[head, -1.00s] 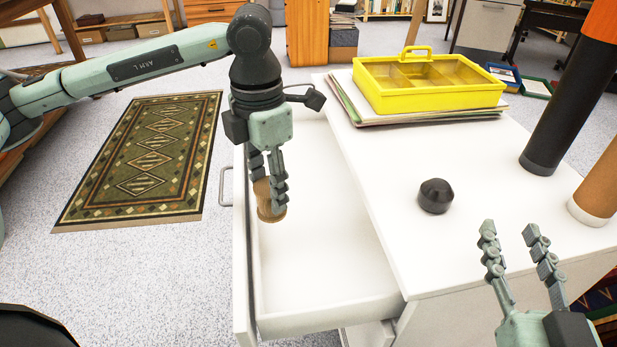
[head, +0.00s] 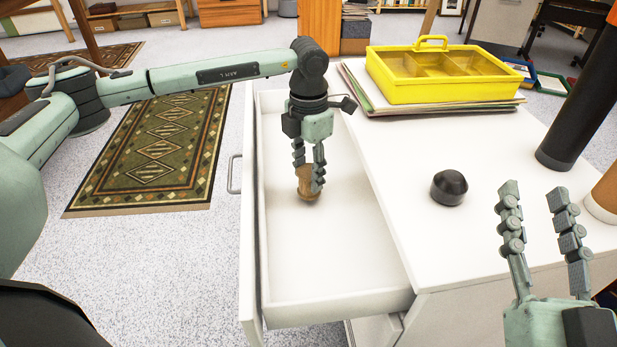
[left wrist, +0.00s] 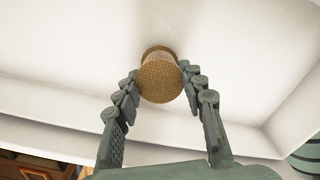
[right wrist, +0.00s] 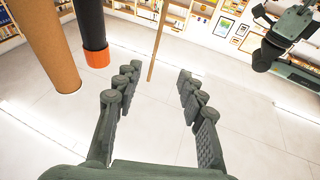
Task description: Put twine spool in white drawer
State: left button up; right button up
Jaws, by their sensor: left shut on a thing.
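The brown twine spool (head: 306,183) is held between the fingers of my left gripper (head: 309,178), over the inside of the open white drawer (head: 335,295). In the left wrist view the spool (left wrist: 161,80) sits between the fingertips, with the white drawer floor behind it. I cannot tell whether the spool touches the drawer floor. My right gripper (head: 538,195) is open and empty at the right, near the cabinet top. Its spread fingers also show in the right wrist view (right wrist: 158,90).
A black knob-like object (head: 449,187) stands on the white cabinet top (head: 410,220). A yellow divided caddy (head: 440,85) sits on papers at the back. Dark and brown tubes (head: 578,115) stand at the right. The rest of the drawer floor is clear.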

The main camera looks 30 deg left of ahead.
aim_at(309, 171)
pick_arm(q)
jog(key=shift+f, duration=0.8)
pick_arm(e)
jog(key=shift+s+a+r, duration=0.1)
jog(key=shift+s+r, duration=0.1)
jog(key=shift+r, duration=0.25)
pick_arm(q)
jog(key=shift+f, duration=0.15)
jog(key=o, duration=1.3)
jog(key=shift+c, duration=0.2)
pick_arm(e)
jog(key=shift+r+t, duration=0.25)
jog(key=shift+t, duration=0.15)
pick_arm(q)
jog(key=shift+r, duration=0.25)
notch_tip(309, 171, up, 12)
jog(key=p, duration=0.1)
pick_arm(e)
jog(key=f+g, duration=0.1)
jog(key=f, duration=0.1)
jog(key=w+d+f+g+h, duration=0.1)
jog(key=f, duration=0.1)
jog(key=w+d+f+g, duration=0.1)
jog(key=f, duration=0.2)
jog(key=shift+g+h, duration=0.3)
jog(key=shift+h, duration=0.1)
